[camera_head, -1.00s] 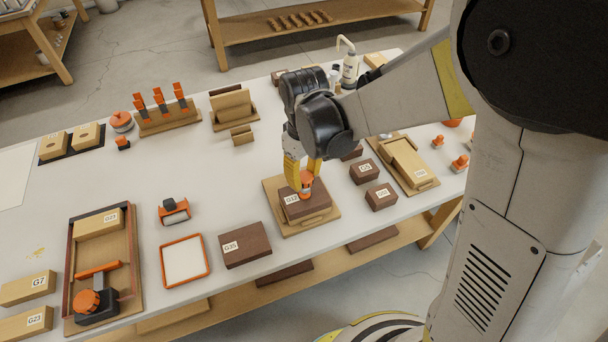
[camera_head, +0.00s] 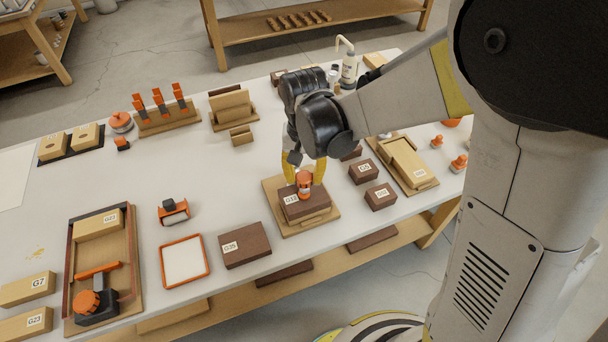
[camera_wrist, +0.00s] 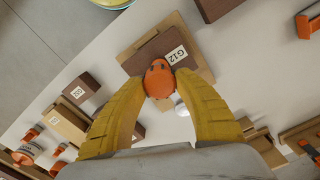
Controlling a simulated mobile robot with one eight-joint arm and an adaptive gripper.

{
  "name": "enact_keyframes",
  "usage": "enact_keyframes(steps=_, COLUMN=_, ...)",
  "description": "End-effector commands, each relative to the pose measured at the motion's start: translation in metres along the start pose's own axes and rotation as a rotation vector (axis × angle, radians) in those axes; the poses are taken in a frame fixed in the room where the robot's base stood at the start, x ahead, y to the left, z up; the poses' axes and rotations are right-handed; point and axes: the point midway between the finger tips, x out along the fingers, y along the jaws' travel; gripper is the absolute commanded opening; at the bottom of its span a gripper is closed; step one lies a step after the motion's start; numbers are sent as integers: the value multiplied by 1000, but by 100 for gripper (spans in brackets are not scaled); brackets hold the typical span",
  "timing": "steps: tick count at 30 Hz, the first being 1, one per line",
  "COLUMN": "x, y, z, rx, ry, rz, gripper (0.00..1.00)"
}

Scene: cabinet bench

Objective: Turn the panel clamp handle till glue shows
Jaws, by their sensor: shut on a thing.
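My gripper (camera_head: 304,178) is shut on an orange-topped piece (camera_head: 304,188) at the brown block marked G12 (camera_head: 318,207). In the wrist view the orange top (camera_wrist: 159,82) sits between the yellow fingertips (camera_wrist: 160,74), over the edge of the G12 block (camera_wrist: 150,56). Whether the piece touches the block is hard to tell. A clamp with an orange round handle (camera_head: 85,302), dark body and orange bar (camera_head: 98,270) is in the red-edged tray (camera_head: 67,265) at the left, away from my gripper. A pale block (camera_head: 98,224) lies in that tray. I see no glue at the clamp.
The G12 block lies on a wooden board (camera_head: 275,218). Brown blocks G35 (camera_head: 246,250) and others lie close by. An orange-framed white pad (camera_head: 185,262) and an orange-and-black tool (camera_head: 173,211) lie to the left.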

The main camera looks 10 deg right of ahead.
Motion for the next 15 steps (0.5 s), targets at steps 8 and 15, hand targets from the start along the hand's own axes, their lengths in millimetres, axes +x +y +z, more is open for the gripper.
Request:
enact_keyframes(steps=8, x=0, y=0, z=0, rx=87, ry=-1, rz=1, gripper=6)
enact_keyframes(steps=15, x=0, y=0, z=0, rx=106, ry=-1, rz=1, gripper=6)
